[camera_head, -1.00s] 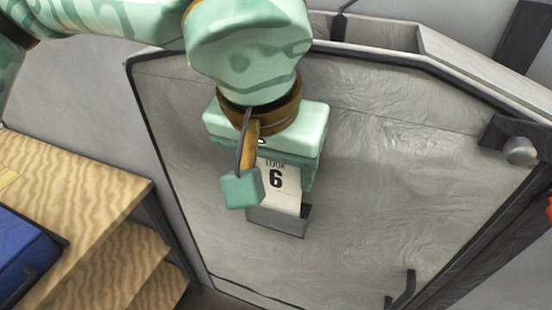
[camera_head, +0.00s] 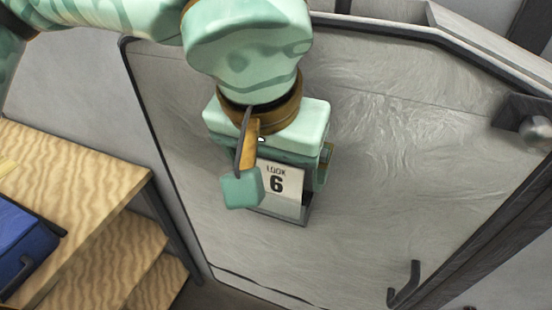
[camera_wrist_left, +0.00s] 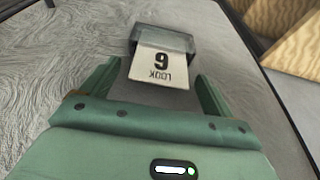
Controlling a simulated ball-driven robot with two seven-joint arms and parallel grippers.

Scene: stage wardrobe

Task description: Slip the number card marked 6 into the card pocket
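The white number card (camera_head: 271,199) reads LOOK and 6. In the left wrist view the card (camera_wrist_left: 150,64) shows upside down, with its lower end inside the grey card pocket (camera_wrist_left: 163,38). The pocket (camera_head: 304,213) is fixed to the grey panel. My left gripper (camera_head: 284,178) is open over the card, one finger on each side. The wrist view shows a gap between each finger and the card. The near finger hides part of the card's left side in the head view. My right gripper is not in view.
Wooden steps (camera_head: 104,240) stand at the left, with a blue case (camera_head: 22,243) on the top one. The grey panel (camera_head: 400,170) has a dark handle (camera_head: 404,286) at lower right and a round knob (camera_head: 536,131) at the right. The panel right of the pocket is clear.

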